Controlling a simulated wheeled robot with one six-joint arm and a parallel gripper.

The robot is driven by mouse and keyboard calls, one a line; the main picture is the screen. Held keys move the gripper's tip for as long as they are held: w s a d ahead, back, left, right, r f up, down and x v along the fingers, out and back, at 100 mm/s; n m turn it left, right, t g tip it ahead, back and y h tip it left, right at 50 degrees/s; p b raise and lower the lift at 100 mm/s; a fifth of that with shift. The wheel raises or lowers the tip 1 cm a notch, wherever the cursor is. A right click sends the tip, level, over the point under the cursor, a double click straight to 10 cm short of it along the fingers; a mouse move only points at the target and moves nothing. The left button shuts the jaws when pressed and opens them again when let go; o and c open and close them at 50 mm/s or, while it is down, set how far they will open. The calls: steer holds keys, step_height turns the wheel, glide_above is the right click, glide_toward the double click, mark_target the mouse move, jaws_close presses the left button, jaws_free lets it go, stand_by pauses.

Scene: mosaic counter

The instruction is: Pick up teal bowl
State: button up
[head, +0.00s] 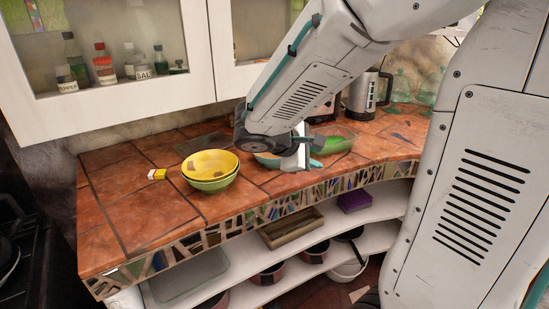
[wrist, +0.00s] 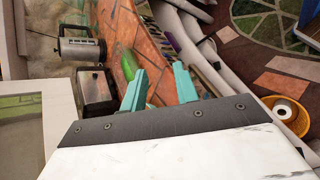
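A teal curved shape (head: 266,160), seemingly the teal bowl, shows on the tiled counter in the head view. My arm and wrist hide most of it. My gripper (head: 316,163) is just to its right, low over the counter, with a teal finger pointing right. In the wrist view my gripper (wrist: 160,84) has its two teal fingers apart with nothing between them. The bowl cannot be made out in the wrist view.
A yellow bowl (head: 210,162) sits in a green bowl (head: 212,184) on the left. A metal kettle (head: 363,93) stands at the back. The wall cabinet (head: 110,122) overhangs the counter.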

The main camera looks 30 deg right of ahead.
mark_target(269, 161)
steer(key=w+f+n+t, duration=0.2)
steer(key=w+n, duration=0.1)
steer(key=w, duration=0.1)
steer(key=w+f+n+t+h, duration=0.1)
steer(key=w+f+n, duration=0.2)
steer(key=w, duration=0.2)
steer(key=w+f+n+t, duration=0.2)
steer(key=w+n, duration=0.1)
steer(key=w, duration=0.2)
steer(key=shift+w+a+f+t+h, duration=0.1)
steer(key=shift+w+f+t+h, duration=0.1)
steer(key=shift+f+t+h, duration=0.15)
steer(key=x, duration=0.6)
steer(key=shift+f, duration=0.25)
steer(key=shift+w+d+f, duration=0.2)
steer(key=shift+w+d, duration=0.1)
steer(key=shift+d, duration=0.35)
jaws_close()
